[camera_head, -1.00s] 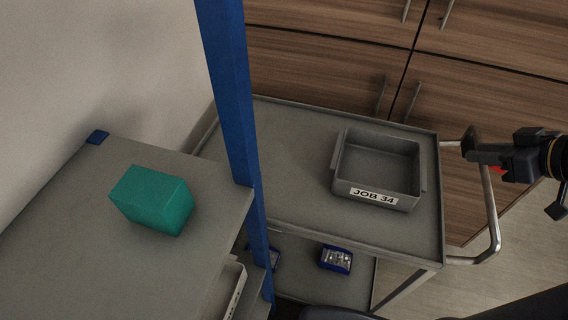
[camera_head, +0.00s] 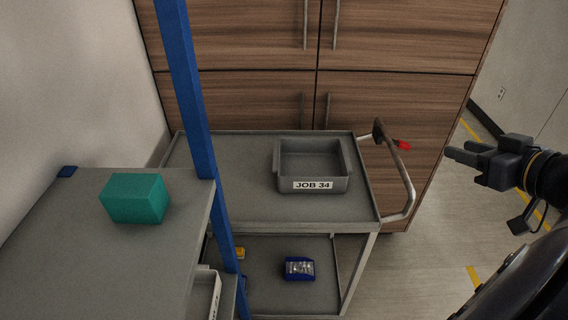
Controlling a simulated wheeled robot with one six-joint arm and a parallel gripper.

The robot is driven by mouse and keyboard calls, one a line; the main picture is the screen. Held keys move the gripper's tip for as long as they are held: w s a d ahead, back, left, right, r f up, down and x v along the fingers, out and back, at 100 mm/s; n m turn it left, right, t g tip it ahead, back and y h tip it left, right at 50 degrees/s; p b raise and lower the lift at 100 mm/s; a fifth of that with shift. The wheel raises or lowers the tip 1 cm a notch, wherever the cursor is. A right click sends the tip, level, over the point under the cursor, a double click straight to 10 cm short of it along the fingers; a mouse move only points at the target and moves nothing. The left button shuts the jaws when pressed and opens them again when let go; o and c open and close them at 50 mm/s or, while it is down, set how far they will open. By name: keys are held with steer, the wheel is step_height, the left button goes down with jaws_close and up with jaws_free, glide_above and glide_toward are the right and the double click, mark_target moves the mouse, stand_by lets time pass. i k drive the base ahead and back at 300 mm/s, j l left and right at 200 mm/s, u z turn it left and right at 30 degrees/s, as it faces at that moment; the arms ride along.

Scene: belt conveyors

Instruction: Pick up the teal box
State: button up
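My gripper (camera_head: 455,153) is at the right of the view, pointing left, well apart from the box. The cart and the blue post lie between them. The gripper holds nothing that I can see. Its fingers are seen from the side, so their gap is unclear.
A blue post (camera_head: 190,95) rises at the shelf's right edge. A grey cart (camera_head: 245,207) carries a grey bin marked JOB 34 (camera_head: 335,184). Wooden cabinets (camera_head: 400,100) stand behind. Open floor (camera_head: 425,240) is at the right.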

mark_target(127, 198)
steer(key=k+u, duration=0.3)
steer(key=u, duration=0.15)
steer(key=k+j+u, duration=0.2)
steer(key=u, duration=0.2)
steer(key=i+l+u, duration=0.1)
steer(key=u, duration=0.4)
steer(key=i+l+u, duration=0.1)
steer(key=u, duration=0.4)
steer(key=l+u, duration=0.2)
steer(key=u, duration=0.3)
steer(key=i+l, duration=0.1)
steer(key=l, duration=0.15)
steer(key=i+l, duration=0.1)
steer(key=l, duration=0.15)
